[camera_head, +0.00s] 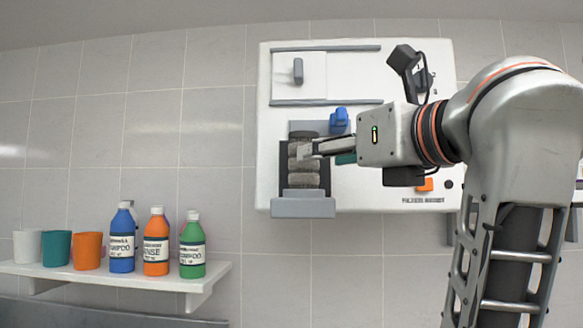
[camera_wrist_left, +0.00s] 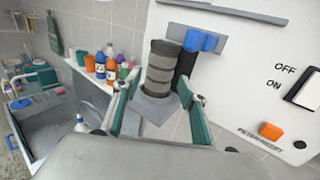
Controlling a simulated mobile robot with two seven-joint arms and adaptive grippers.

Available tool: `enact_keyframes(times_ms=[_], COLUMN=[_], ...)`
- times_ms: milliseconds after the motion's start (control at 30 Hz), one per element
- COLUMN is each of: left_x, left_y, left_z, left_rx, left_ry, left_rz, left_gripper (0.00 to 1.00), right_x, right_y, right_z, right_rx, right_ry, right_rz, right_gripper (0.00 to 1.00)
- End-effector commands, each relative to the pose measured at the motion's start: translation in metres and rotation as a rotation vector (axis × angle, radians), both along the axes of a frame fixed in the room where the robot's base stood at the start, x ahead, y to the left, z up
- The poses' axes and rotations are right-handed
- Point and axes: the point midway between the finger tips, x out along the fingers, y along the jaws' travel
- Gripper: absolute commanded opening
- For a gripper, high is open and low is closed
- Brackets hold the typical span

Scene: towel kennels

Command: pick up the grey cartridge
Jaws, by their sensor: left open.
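The grey cartridge (camera_head: 304,178) is a ribbed upright cylinder in a dark slot above a grey ledge on the white wall unit. It also shows in the left wrist view (camera_wrist_left: 160,65), ahead of and partly between the fingertips. My left gripper (camera_head: 308,151) reaches the cartridge's upper part, on an arm that enters the head view from the right. In the left wrist view its teal-padded fingers (camera_wrist_left: 158,105) are spread apart. I cannot tell whether either finger touches the cartridge. My right gripper is not in view.
A blue catch (camera_head: 339,121) sits beside the cartridge slot, close to my gripper. The grey ledge (camera_head: 303,208) juts out below. A white shelf (camera_head: 210,280) with bottles and cups stands lower left. An orange button (camera_wrist_left: 270,131) is on the unit's lower right.

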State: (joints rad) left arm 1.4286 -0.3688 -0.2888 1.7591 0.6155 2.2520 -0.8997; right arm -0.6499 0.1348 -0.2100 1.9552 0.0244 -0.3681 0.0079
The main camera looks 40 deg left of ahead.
Motion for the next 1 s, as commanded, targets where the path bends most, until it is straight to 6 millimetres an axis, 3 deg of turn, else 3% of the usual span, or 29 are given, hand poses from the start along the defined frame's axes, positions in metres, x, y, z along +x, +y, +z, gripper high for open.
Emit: enact_keyframes(times_ms=[167,800,1000], left_x=[0.001,0.019,0.022], left_y=[0.002,0.064,0.073], left_z=[0.002,0.004,0.003], left_rx=[-0.004,-0.003,-0.002], left_ry=[-0.005,-0.006,-0.005], left_rz=[-0.008,-0.004,-0.007], left_gripper=[0.42,0.42,0.42], right_x=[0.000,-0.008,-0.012], right_y=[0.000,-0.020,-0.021], right_z=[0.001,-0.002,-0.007], right_rx=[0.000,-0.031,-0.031], right_ry=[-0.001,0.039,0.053], right_rz=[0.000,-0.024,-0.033], right_gripper=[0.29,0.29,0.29])
